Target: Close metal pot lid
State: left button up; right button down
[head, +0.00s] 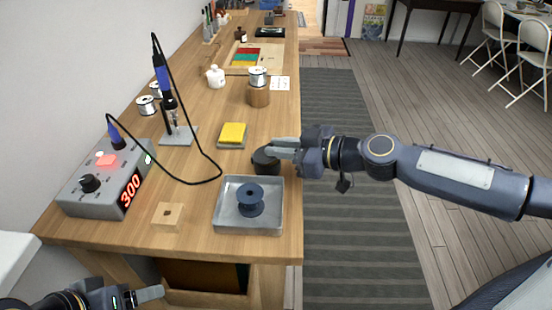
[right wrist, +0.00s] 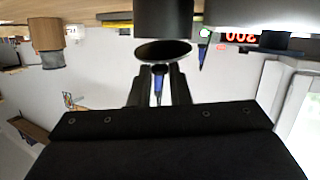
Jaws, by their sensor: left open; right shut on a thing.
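A small dark round metal pot (head: 264,163) stands near the table's right edge, behind the metal tray. In the right wrist view, which is upside down, it is a dark cylinder (right wrist: 163,18) with a dark oval top (right wrist: 163,52). The head view does not clearly separate lid and pot. My right gripper (head: 278,147) reaches in from the right at the pot's top, shut on what seems to be the lid; its fingers (right wrist: 160,85) partly hide the contact. My left gripper (head: 152,293) is open and empty below the table's front edge.
A metal tray (head: 222,222) with a dark blue spool (head: 251,199) stands in front of the pot. A yellow sponge (head: 233,133), soldering iron stand (head: 178,136) and control box (head: 85,194) lie leftward.

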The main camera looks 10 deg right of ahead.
jog(key=f+y+b, duration=0.1)
jog(key=b, duration=0.1)
jog(key=f+t+y+b, duration=0.1)
jog(key=b, duration=0.1)
jog(key=shift+d+m, duration=0.35)
jog(key=shift+m, duration=0.05)
pick_arm(q)
notch_tip(320, 180, down, 7)
jog(key=b, duration=0.1)
pick_arm(e)
jog(key=shift+s+y, duration=0.1)
jog(key=shift+y, duration=0.3)
jog(key=c, duration=1.3)
grip_release()
jog(key=shift+c, duration=0.2)
pick_arm(q)
jog(key=shift+r+p, duration=0.5)
jog(key=shift+r, duration=0.25)
pick_arm(e)
jog(key=v, duration=0.7)
jog(key=shift+s+d, duration=0.25)
